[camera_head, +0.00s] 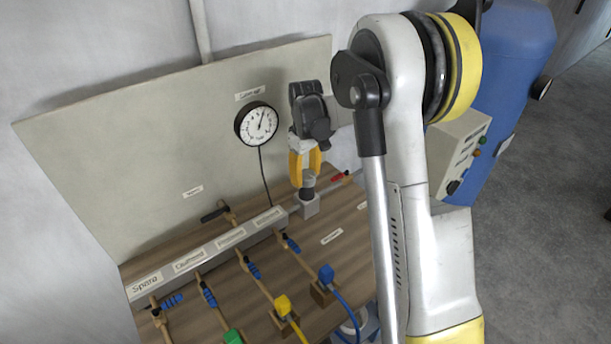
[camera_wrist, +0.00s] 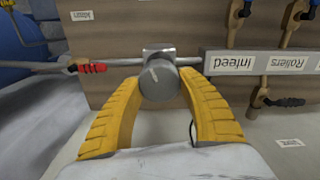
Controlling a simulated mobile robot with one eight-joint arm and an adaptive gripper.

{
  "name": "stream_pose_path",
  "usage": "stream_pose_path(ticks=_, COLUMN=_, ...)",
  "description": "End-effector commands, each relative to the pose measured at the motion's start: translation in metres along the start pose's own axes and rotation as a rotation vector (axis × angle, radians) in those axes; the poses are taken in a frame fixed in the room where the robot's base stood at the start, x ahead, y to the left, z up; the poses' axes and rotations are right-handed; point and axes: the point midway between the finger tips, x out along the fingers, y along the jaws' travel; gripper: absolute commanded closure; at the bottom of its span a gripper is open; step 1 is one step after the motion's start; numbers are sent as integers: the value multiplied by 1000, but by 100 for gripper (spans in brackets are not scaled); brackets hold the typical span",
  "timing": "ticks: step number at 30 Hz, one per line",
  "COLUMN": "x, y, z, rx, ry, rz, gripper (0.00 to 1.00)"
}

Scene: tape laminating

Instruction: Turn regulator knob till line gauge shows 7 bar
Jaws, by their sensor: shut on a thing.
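The regulator knob (camera_wrist: 159,82) is a dark grey round cap with a pale mark on its top. It sits on a light metal regulator body (camera_head: 307,207) at the right end of the manifold. My gripper (camera_head: 307,178) points down over it, its yellow fingers shut on the knob; the wrist view shows a finger on each side of it (camera_wrist: 160,90). The line gauge (camera_head: 257,124) is a white dial with a black rim on the grey back panel. Its needle points up and slightly right; the numbers are too small to read.
The labelled manifold (camera_head: 205,255) runs left from the regulator, with several brass branches with blue handles. A red-handled valve (camera_head: 339,177) lies just right of my gripper. Blue (camera_head: 326,274) and yellow (camera_head: 283,304) connectors with hoses stand in front. A control box (camera_head: 458,153) is at the right.

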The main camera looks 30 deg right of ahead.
Motion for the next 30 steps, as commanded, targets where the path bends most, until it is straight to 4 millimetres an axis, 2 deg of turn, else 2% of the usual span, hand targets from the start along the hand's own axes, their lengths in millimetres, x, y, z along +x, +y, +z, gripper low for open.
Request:
stream_pose_path(ticks=18, x=1, y=2, z=1, rx=529, ry=-2, rz=-1, gripper=84)
stream_pose_path(ticks=30, x=1, y=2, z=2, rx=686, ry=-2, rz=0, gripper=84)
